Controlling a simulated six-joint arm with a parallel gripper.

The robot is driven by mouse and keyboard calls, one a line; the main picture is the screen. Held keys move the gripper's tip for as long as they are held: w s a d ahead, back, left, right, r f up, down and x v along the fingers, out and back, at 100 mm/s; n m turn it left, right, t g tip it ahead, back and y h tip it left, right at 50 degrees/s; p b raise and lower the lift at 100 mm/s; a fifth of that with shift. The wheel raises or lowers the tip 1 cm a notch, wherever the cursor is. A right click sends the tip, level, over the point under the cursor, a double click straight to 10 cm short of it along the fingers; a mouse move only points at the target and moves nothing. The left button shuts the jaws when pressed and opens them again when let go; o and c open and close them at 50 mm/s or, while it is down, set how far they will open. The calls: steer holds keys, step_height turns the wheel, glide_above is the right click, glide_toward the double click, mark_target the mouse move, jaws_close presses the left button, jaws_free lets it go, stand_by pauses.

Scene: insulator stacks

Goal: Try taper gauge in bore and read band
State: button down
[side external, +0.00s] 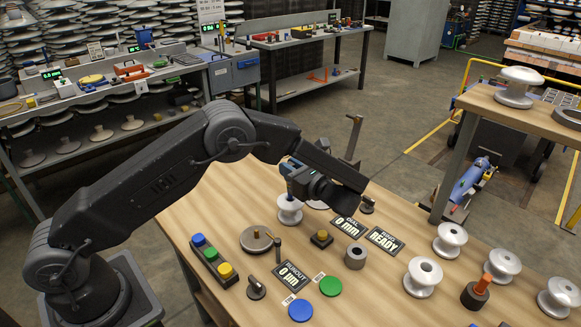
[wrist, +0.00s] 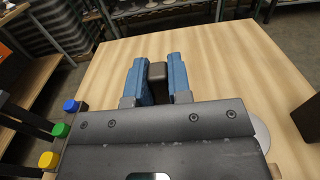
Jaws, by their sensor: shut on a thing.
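My gripper (side external: 291,180) is over the middle of the wooden table, directly above a white spool-shaped insulator (side external: 289,211). In the wrist view its two blue fingers (wrist: 159,72) are shut on a dark block-like piece (wrist: 157,73). Whether this is the handle of the taper gauge I cannot tell; its lower part is hidden. I cannot tell whether anything enters the bore of the insulator. An orange peg (side external: 483,283) stands in a dark round base (side external: 474,296) at the right. Several other white insulators, one with a visible bore (side external: 424,274), stand nearby.
A button box (side external: 211,262), a round plate with a post (side external: 257,240), a grey ring (side external: 355,257), a green disc (side external: 330,286) and a blue disc (side external: 300,310) lie on the table.

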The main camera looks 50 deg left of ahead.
steer(key=shift+f, duration=2.15)
stand_by(2.0)
steer(key=shift+r, duration=0.1)
steer(key=shift+r, duration=4.2)
steer(key=shift+r+m+t, duration=0.35)
steer(key=shift+m+t, duration=0.15)
steer(key=shift+t, duration=0.3)
steer(key=s+d+m+t+h, duration=0.5)
steer(key=d+m+t+h, duration=0.2)
steer(key=m+t+h, duration=0.75)
steer(key=w+a+y, duration=0.1)
steer(key=a, duration=0.1)
steer(key=w+a+r+n, duration=0.1)
steer(key=w+a, duration=0.1)
steer(key=w+a+t+y, duration=0.1)
steer(key=w+a, duration=0.1)
steer(key=a, duration=0.1)
steer(key=shift+r+n+y, duration=0.25)
steer(key=shift+r+y, duration=0.1)
steer(key=shift+r, duration=0.05)
